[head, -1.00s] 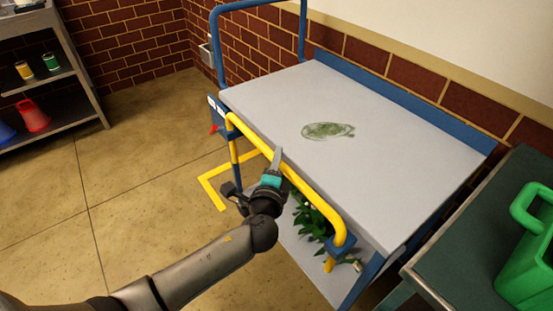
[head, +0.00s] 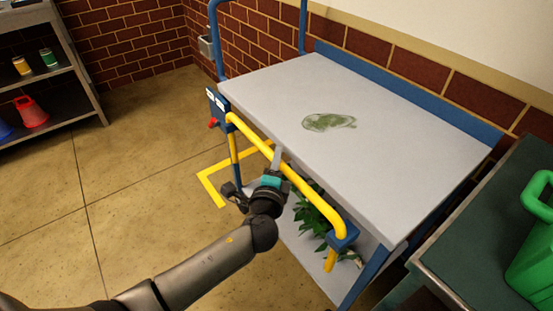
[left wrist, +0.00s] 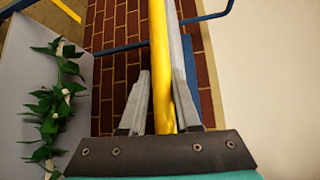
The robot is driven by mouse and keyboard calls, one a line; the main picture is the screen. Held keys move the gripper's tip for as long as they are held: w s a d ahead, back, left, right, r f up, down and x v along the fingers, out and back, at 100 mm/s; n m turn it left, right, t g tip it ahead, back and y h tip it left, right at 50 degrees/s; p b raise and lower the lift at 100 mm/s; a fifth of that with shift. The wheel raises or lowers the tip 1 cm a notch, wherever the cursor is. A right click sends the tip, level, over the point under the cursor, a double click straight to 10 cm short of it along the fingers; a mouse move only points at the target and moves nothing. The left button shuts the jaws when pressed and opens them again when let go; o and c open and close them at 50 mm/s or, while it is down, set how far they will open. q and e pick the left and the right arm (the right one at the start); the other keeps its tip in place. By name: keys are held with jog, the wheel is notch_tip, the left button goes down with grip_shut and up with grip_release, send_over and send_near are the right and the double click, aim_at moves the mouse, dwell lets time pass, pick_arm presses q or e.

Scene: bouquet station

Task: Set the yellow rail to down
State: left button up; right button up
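The yellow rail (head: 290,175) runs along the near long side of the grey-topped cart (head: 400,130), just outside the worktop edge. It stands at about worktop height, with bent ends at blue brackets. My left gripper (head: 276,165) is at the middle of the rail. In the head view only one fingertip shows, and the other is hidden. My right gripper is not in view.
A blue box with a red knob (head: 212,122) is at the cart's far left corner. A leafy plant (head: 312,215) is on the lower shelf. A dark green table with a green container (head: 535,240) stands at right. The floor at left is clear.

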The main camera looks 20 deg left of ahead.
pick_arm(q)
jog(key=o, duration=0.4)
jog(key=shift+f, duration=0.2)
jog(key=shift+s+d+r, duration=0.1)
jog(key=shift+s, duration=0.5)
jog(key=s+p, duration=0.1)
jog(key=s, duration=0.3)
jog(key=s+d+r+p, duration=0.1)
jog(key=s, duration=0.4)
jog(key=s+r+p, duration=0.1)
jog(key=s, duration=0.3)
jog(key=shift+s+d, duration=0.4)
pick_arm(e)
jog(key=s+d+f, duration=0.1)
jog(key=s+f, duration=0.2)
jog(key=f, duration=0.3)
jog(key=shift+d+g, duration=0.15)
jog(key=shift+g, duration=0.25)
